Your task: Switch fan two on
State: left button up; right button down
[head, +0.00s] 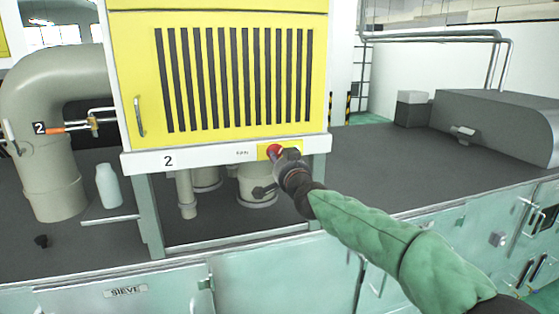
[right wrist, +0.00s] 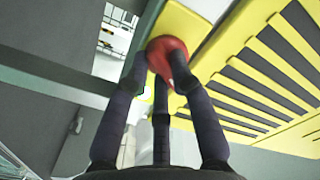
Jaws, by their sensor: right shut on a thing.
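Fan two is the yellow slatted cabinet (head: 235,80), with a white lower rail marked 2 (head: 168,160). A red knob (head: 274,150) sits on a yellow plate at the right part of that rail. My right gripper (head: 283,158) is at the knob, its arm coming in from the lower right in a green sleeve. In the right wrist view the fingers (right wrist: 158,75) are shut around the red knob (right wrist: 172,62), which is partly hidden by them. I cannot read the knob's setting. My left gripper is not in view.
A large beige pipe (head: 45,140) with an orange-handled valve (head: 70,128) and a pale bottle (head: 109,186) stand left of the cabinet. A grey housing (head: 495,120) is at the right. The dark deck (head: 380,165) between is clear.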

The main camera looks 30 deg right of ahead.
jog(key=shift+f, duration=0.15)
jog(key=c, duration=1.1)
grip_release()
jog(key=shift+o, duration=0.2)
jog(key=v, duration=1.2)
jog(key=shift+w+a, duration=0.1)
